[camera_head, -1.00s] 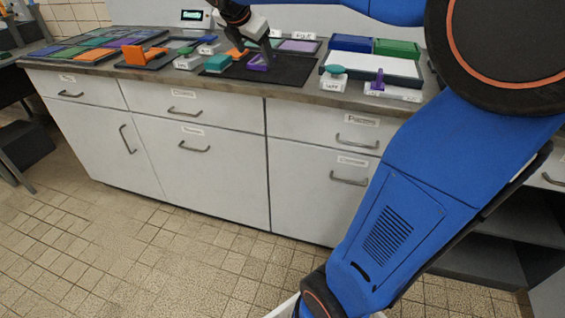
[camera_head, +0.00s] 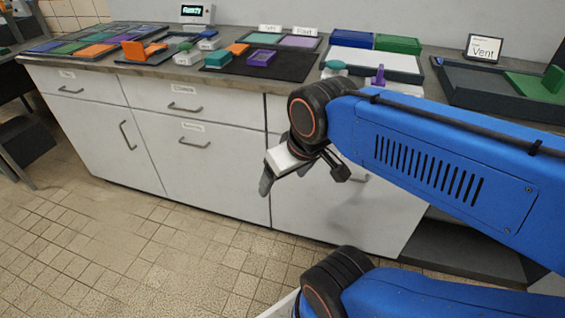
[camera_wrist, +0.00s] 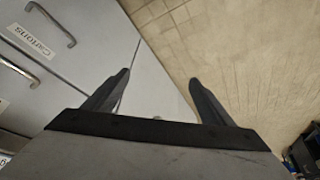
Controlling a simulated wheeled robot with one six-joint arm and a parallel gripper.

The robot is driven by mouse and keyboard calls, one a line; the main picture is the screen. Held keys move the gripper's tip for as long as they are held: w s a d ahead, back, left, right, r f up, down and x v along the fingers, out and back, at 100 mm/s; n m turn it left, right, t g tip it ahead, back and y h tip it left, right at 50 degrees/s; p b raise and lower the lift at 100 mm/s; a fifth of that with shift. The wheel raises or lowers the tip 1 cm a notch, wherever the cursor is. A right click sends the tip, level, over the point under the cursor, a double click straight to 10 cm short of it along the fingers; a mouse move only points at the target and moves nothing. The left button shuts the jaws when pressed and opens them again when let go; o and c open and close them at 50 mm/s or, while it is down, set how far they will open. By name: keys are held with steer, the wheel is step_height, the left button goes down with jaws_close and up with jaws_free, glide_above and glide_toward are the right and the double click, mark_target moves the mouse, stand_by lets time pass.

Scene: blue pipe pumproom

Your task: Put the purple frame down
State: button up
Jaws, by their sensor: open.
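The purple frame (camera_head: 262,58) rests on the black mat (camera_head: 292,68) on the counter, right of a teal block (camera_head: 218,58). Nothing holds it. My gripper (camera_head: 267,184) is open and empty in front of the cabinet doors, below the counter top and well away from the frame. In the wrist view, the two fingers of my gripper (camera_wrist: 158,88) stand apart with only cabinet front and floor beyond them. The frame is not in the wrist view.
An orange piece (camera_head: 140,50) stands on a dark tray at the left. Blue (camera_head: 352,40) and green (camera_head: 397,45) bins stand behind a white-topped tray (camera_head: 375,62). A "Vent" sign (camera_head: 483,48) stands at the right. The tiled floor (camera_head: 150,255) ahead of the cabinets is clear.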

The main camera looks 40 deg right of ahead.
steer(key=w+d+r+n+h, duration=0.2)
steer(key=w+d+r+n, duration=0.1)
steer(key=w+r+n, duration=0.4)
steer(key=w+d+r+n+h, duration=0.1)
steer(key=w+d+r+n, duration=0.1)
steer(key=w+r+n, duration=0.5)
steer(key=n+h, duration=0.4)
steer(key=n, duration=0.7)
glide_toward(262, 55)
steer(key=f, duration=0.1)
steer(key=w+d+f, duration=0.1)
steer(key=shift+d+f+t, duration=0.25)
steer(key=shift+f+t, duration=0.1)
steer(key=shift+t, duration=0.05)
steer(key=shift+x, duration=2.55)
steer(key=shift+d+r, duration=0.1)
steer(key=shift+d, duration=0.1)
steer(key=shift+c, duration=0.7)
steer(key=c, duration=1.1)
steer(key=shift+c, duration=0.2)
step_height(262, 55, up, 10)
